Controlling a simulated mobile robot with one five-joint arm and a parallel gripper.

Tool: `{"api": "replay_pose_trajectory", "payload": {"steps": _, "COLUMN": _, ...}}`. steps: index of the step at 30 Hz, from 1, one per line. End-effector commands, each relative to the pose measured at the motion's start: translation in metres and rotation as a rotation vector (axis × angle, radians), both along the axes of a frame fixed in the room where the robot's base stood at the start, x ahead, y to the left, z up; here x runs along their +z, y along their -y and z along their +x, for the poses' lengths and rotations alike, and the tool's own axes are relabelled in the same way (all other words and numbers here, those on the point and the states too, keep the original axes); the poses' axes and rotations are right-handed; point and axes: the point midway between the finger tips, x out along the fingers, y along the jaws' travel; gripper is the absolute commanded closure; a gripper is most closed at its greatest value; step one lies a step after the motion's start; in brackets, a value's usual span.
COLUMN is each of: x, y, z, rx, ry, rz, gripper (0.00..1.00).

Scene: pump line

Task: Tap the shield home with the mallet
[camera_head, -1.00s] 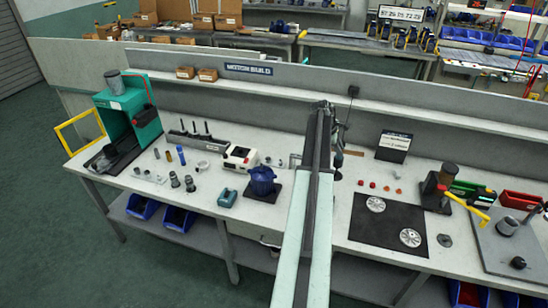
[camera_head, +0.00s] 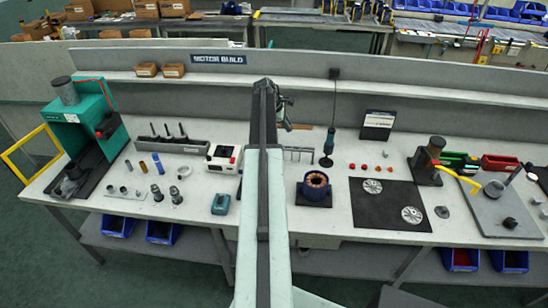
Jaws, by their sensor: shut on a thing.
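My gripper (camera_head: 283,108) is small and dark at the far end of my arm, above the back of the bench. It is shut; a brown bar (camera_head: 300,127), which looks like part of the mallet, sticks out to its right. The fingers cannot be made out. A blue motor body with copper windings (camera_head: 317,182) stands on a dark pad, to the right of and nearer than the gripper. Two round light-grey discs that look like shields, one at the back (camera_head: 372,186) and one nearer (camera_head: 411,215), lie on a black mat. I cannot tell which shield is meant.
A black mat (camera_head: 366,215) covers the bench right of the motor. A dark tool on a round foot (camera_head: 326,160), a small rack (camera_head: 298,150) and a white box (camera_head: 223,158) stand nearby. A press (camera_head: 428,160) is farther right. My arm hides a strip of bench.

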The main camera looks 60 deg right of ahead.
Motion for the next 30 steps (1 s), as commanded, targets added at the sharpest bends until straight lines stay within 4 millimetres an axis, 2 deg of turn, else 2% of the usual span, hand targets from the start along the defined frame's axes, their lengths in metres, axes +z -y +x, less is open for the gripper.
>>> {"api": "replay_pose_trajectory", "payload": {"steps": 2, "x": 0.000, "y": 0.000, "z": -0.003, "rx": -0.004, "ry": 0.001, "rz": 0.000, "gripper": 1.00}}
{"api": "replay_pose_trajectory", "payload": {"steps": 5, "x": 0.000, "y": -0.015, "z": -0.008, "rx": -0.009, "ry": 0.000, "rz": 0.001, "gripper": 1.00}}
{"api": "replay_pose_trajectory", "payload": {"steps": 8, "x": 0.000, "y": -0.050, "z": -0.015, "rx": -0.019, "ry": -0.001, "rz": 0.000, "gripper": 1.00}}
{"api": "replay_pose_trajectory", "payload": {"steps": 15, "x": -0.001, "y": -0.162, "z": -0.036, "rx": -0.048, "ry": -0.004, "rz": -0.001, "gripper": 1.00}}
{"api": "replay_pose_trajectory", "payload": {"steps": 18, "x": -0.001, "y": -0.193, "z": -0.044, "rx": -0.058, "ry": -0.006, "rz": -0.002, "gripper": 1.00}}
{"api": "replay_pose_trajectory", "payload": {"steps": 22, "x": -0.001, "y": -0.210, "z": -0.048, "rx": -0.066, "ry": -0.007, "rz": -0.003, "gripper": 1.00}}
{"api": "replay_pose_trajectory", "payload": {"steps": 30, "x": -0.007, "y": -0.210, "z": -0.048, "rx": -0.068, "ry": -0.007, "rz": -0.003, "gripper": 1.00}}
